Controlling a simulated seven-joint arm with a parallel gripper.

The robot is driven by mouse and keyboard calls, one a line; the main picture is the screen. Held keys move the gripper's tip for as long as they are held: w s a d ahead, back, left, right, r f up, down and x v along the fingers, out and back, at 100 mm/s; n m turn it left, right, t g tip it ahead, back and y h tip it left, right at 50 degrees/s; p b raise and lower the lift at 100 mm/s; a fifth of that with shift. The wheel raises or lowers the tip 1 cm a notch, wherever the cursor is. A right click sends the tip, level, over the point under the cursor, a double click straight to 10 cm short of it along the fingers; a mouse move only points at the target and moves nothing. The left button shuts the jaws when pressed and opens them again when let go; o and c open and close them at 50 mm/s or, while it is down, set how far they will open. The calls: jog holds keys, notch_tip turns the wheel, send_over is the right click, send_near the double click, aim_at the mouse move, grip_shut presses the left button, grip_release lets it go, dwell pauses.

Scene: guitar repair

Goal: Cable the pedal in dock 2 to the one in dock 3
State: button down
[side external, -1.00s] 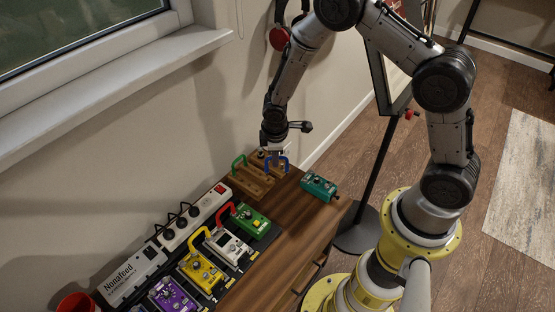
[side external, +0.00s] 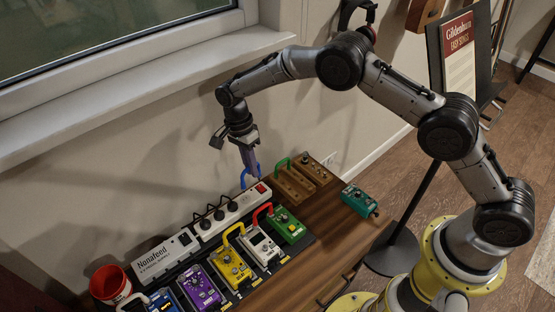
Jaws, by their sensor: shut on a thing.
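My gripper (side external: 252,168) points down, shut on a blue patch cable (side external: 243,181), held in the air near the right end of the white power strip. Below it, a row of pedals runs along the bench: purple (side external: 202,288), yellow (side external: 231,265), white (side external: 261,246) and green (side external: 288,226), with a blue one (side external: 164,301) cut off at the bottom. A yellow cable (side external: 227,233) arches by the yellow and white pedals. A red cable (side external: 257,212) arches by the white and green ones. Dock numbers are not legible.
A wooden rack (side external: 294,186) with a green cable (side external: 282,162) stands right of the held cable. A teal pedal (side external: 359,200) lies apart on the bench (side external: 326,232). The power strip (side external: 228,211) with black plugs lies behind the pedals. A red cup (side external: 111,283) stands at the left.

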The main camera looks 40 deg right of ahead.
jog(key=s+a+f+m, duration=0.1)
jog(key=s+a+f, duration=0.15)
jog(key=a, duration=0.85)
jog(key=s+a+f+m, duration=0.1)
jog(key=s+a, duration=0.2)
jog(key=a, duration=0.8)
notch_tip(320, 180, down, 6)
jog(key=shift+d+f, duration=0.2)
jog(key=shift+f, duration=0.05)
jog(key=shift+w+f, duration=0.1)
jog(key=shift+f, duration=1)
dwell(0.7)
jog(key=shift+c, duration=2.2)
grip_release()
notch_tip(320, 180, up, 8)
